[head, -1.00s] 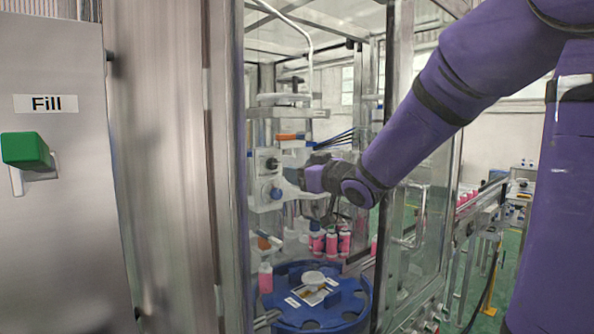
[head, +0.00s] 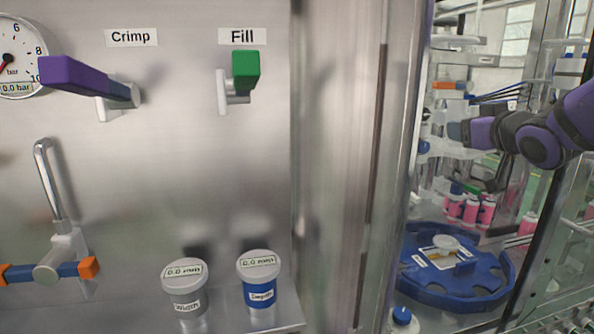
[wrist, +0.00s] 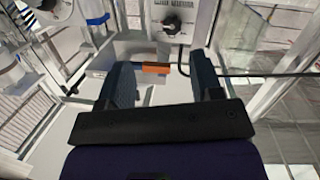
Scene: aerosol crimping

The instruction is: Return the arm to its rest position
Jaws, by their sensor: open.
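My purple arm reaches in from the right of the head view, its wrist in front of the open machine enclosure. My gripper (head: 462,134) is at the right of the head view, above the blue turntable and short of the machine's fittings. The wrist view shows the two dark fingers of my gripper (wrist: 163,82) spread apart with nothing held between them. An orange-ended valve handle (wrist: 156,68) shows beyond the fingers. The same handle (head: 448,86) is above my gripper in the head view.
A steel panel at left carries a purple Crimp lever (head: 85,80), a green Fill lever (head: 246,70) and a gauge (head: 14,60). A blue turntable (head: 415,285) sits below my gripper, with pink bottles (head: 471,212) behind it. The enclosure's frame post (head: 400,150) stands left of my gripper.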

